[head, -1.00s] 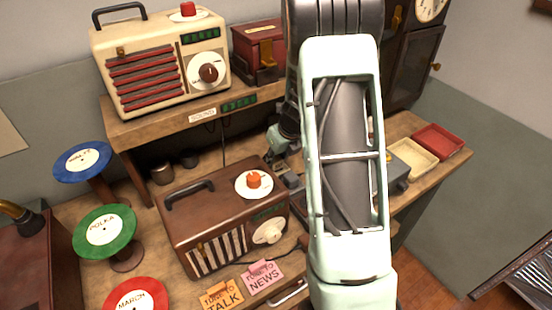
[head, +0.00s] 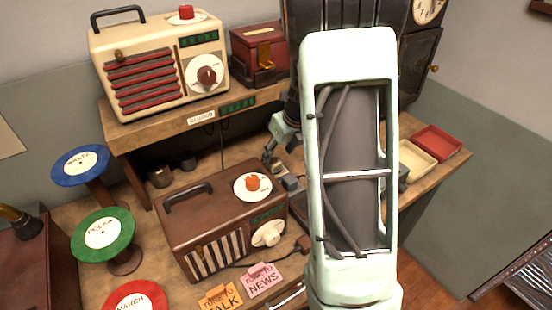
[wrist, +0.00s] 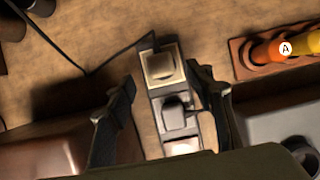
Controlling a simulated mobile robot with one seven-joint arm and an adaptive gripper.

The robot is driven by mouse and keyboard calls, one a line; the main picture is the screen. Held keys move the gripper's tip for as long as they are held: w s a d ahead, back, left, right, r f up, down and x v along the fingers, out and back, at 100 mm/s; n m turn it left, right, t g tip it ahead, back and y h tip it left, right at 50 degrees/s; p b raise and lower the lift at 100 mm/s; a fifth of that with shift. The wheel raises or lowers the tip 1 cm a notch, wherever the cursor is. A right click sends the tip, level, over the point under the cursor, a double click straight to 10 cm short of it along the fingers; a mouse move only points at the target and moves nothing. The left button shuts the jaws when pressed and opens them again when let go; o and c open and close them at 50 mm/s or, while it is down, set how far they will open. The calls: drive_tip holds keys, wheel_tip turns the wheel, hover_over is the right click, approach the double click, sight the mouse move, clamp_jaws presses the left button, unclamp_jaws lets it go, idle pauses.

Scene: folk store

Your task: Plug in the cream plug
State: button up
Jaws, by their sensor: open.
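The cream plug (wrist: 160,66) is a pale square block at the far end of a grey power strip (wrist: 154,94) in the wrist view. A dark cord leaves its far side. I cannot tell whether it is fully seated. A dark plug (wrist: 175,108) sits in the strip's middle. My gripper (wrist: 161,73) is open and empty, its fingers on either side of the strip, apart from the cream plug. In the head view my gripper (head: 281,148) is beside the strip (head: 291,184), partly hidden by my arm.
A brown radio (head: 220,220) stands left of the strip, with a cream radio (head: 160,65) on the shelf (head: 150,130) behind. Orange and yellow pegs (wrist: 268,52) stand right of the strip in the wrist view. Red and cream trays (head: 437,141) are at the right.

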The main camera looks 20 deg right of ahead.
drive_tip(key=shift+v, duration=2.7)
drive_tip(key=shift+w, duration=0.1)
